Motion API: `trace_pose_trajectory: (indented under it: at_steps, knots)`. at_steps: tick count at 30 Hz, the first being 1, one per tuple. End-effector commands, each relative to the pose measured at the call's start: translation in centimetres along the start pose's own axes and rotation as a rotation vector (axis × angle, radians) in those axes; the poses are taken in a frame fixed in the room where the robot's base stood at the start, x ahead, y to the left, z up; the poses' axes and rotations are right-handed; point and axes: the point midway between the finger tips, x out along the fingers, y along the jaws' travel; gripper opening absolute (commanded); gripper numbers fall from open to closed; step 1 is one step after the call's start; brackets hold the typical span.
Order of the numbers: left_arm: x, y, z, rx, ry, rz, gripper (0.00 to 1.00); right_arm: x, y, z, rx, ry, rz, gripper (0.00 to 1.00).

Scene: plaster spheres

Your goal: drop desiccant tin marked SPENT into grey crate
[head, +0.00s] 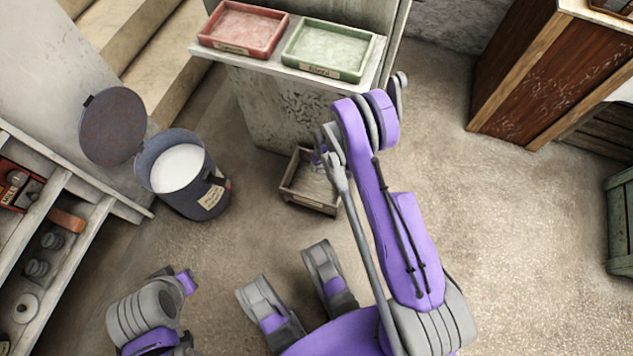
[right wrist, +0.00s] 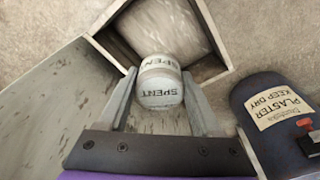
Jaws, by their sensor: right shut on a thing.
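The desiccant tin (right wrist: 161,88) is a pale round tin with SPENT on its lid and side. In the right wrist view it sits between the two fingers of my right gripper (right wrist: 160,102), which is shut on it. The grey crate (head: 307,204) stands on the floor in front of the pale cabinet. My right gripper (head: 321,150) is over the crate in the head view, where the tin is hard to make out. The open crate (right wrist: 112,44) lies beyond the tin in the right wrist view. My left gripper does not show.
A dark bin (head: 205,197) of white plaster with its lid open stands left of the crate. A red tray (head: 236,48) and a green tray (head: 318,70) sit on the cabinet top (head: 274,70). Shelves (head: 85,225) line the left.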

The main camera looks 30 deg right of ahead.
Motion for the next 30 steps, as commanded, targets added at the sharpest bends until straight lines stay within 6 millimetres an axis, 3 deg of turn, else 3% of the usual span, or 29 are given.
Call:
trace_pose_trajectory:
  at_steps: [10, 21, 22, 27, 30]
  knots:
    - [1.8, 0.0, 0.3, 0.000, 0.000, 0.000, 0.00, 4.1, 0.0, 0.5, 0.000, 0.000, 0.000, 0.06]
    - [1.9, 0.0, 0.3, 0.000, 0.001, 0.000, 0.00, 4.7, -0.1, 0.6, 0.000, 0.000, 0.000, 0.06]
    - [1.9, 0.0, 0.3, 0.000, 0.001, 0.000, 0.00, 4.7, -0.1, 0.6, 0.000, 0.000, 0.000, 0.71]
    - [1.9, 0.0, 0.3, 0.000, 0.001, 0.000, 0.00, 4.7, 0.0, 0.6, 0.000, 0.000, 0.000, 1.00]
    - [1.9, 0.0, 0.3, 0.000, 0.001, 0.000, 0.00, 4.7, 0.0, 0.6, 0.000, 0.000, 0.000, 1.00]
